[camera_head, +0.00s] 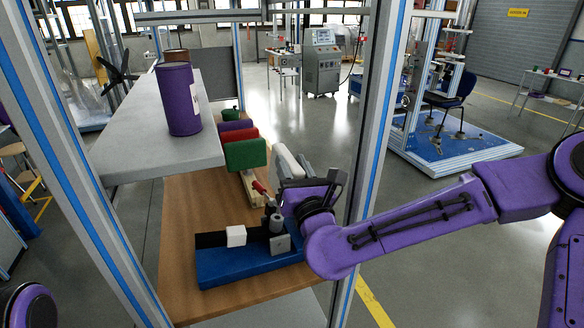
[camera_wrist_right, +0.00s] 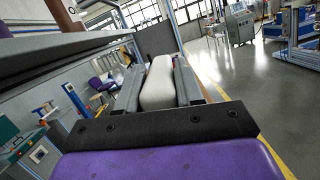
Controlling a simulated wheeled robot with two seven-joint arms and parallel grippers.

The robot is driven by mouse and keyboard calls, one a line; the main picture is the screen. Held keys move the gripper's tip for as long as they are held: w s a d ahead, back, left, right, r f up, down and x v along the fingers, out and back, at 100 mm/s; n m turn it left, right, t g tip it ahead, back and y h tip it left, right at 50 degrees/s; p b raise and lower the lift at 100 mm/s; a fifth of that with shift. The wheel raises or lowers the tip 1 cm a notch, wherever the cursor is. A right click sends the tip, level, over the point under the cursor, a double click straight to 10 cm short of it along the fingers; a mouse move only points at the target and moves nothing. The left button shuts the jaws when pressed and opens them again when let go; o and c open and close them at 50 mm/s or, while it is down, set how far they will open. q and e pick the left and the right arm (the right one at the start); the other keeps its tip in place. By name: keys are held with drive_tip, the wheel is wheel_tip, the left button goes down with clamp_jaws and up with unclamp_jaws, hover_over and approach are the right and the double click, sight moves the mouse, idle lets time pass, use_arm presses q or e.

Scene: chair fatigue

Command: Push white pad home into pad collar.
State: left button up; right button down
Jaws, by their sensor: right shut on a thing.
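The white pad (camera_head: 287,160) is a pale upright block just beyond my right wrist in the head view. In the right wrist view the white pad (camera_wrist_right: 157,84) sits lengthwise between the two grey fingers of my right gripper (camera_wrist_right: 160,82), which is shut on it. In the head view this gripper (camera_head: 292,165) is above the right side of the wooden bench. A blue fixture (camera_head: 245,264) lies in front of it, carrying a black bar, a small white block (camera_head: 236,236) and grey metal parts. I cannot make out the pad collar for certain. My left gripper is out of view.
A frame post (camera_head: 377,100) rises close to my right arm.

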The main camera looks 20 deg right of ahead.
drive_tip(key=shift+b, duration=0.45)
idle(0.8)
drive_tip(key=shift+a+f+b, duration=0.2)
drive_tip(key=shift+f+b, duration=0.8)
drive_tip(key=shift+b, duration=0.15)
drive_tip(key=shift+a+f+b, duration=0.15)
drive_tip(key=shift+f+b, duration=0.85)
drive_tip(key=shift+b, duration=0.1)
drive_tip(key=c, duration=0.6)
unclamp_jaws()
drive_tip(key=shift+c, duration=0.2)
drive_tip(key=b+v, duration=1)
drive_tip(key=b, duration=0.4)
drive_tip(key=shift+s, duration=0.35)
